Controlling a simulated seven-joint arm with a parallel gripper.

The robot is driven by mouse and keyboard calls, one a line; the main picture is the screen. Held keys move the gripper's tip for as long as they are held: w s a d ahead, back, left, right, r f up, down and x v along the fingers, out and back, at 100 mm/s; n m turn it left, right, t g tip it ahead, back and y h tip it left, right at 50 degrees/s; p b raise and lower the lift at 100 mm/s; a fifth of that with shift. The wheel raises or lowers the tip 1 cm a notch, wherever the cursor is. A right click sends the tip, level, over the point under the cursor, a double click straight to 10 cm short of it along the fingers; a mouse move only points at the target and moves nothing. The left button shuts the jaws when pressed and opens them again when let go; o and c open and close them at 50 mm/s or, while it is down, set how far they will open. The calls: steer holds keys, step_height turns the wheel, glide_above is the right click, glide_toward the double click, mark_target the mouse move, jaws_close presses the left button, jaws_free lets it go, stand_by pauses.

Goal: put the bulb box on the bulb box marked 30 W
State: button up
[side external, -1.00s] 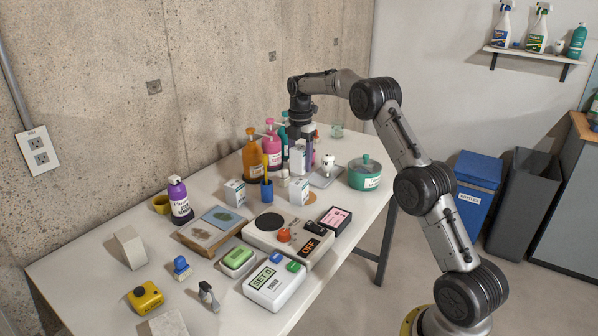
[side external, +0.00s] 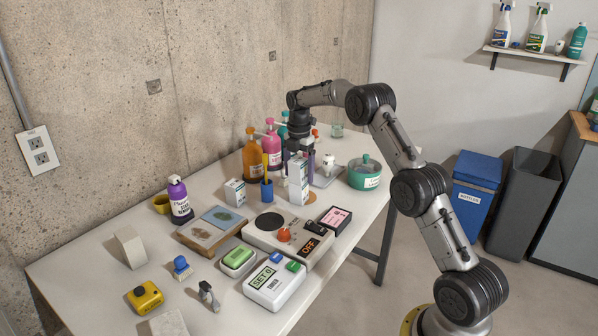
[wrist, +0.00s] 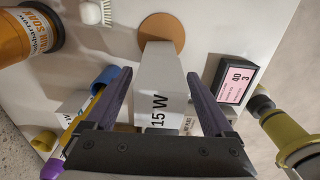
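A white bulb box marked 15 W (wrist: 160,85) stands between my fingers in the wrist view. The lower box's mark is too small to read. Another white bulb box (side external: 235,192) stands to the left, beyond the blue cup.
A blue cup (side external: 266,188) with a yellow item stands close left of the stack. An orange bottle (side external: 253,157), a green pot (side external: 365,173) and a pink-labelled dark box (side external: 336,220) are near.

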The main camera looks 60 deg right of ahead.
mark_target(299, 159)
step_height(299, 159, up, 12)
steer(key=s+a+r+m+t, duration=0.1)
steer(key=s+a+r+m, duration=0.3)
steer(key=s+a+r, duration=0.3)
steer(key=s+a+r+m+t, duration=0.2)
steer(key=s+a+r+m, duration=0.25)
steer(key=a, duration=0.45)
steer(key=s+a+f+m+t, duration=0.1)
steer(key=s+a+f+m, duration=0.2)
steer(key=s, duration=0.5)
steer(key=s+a+f+m, duration=0.3)
steer(key=s+a, duration=0.1)
steer(key=s, duration=0.3)
steer(key=s+a+f+m+t, duration=0.1)
steer(key=s+a+f+m, duration=0.2)
steer(key=s, duration=0.5)
steer(key=shift+s+a+f+t, duration=0.3)
steer(key=shift+a+f, duration=0.05)
steer(key=shift+a, duration=0.05)
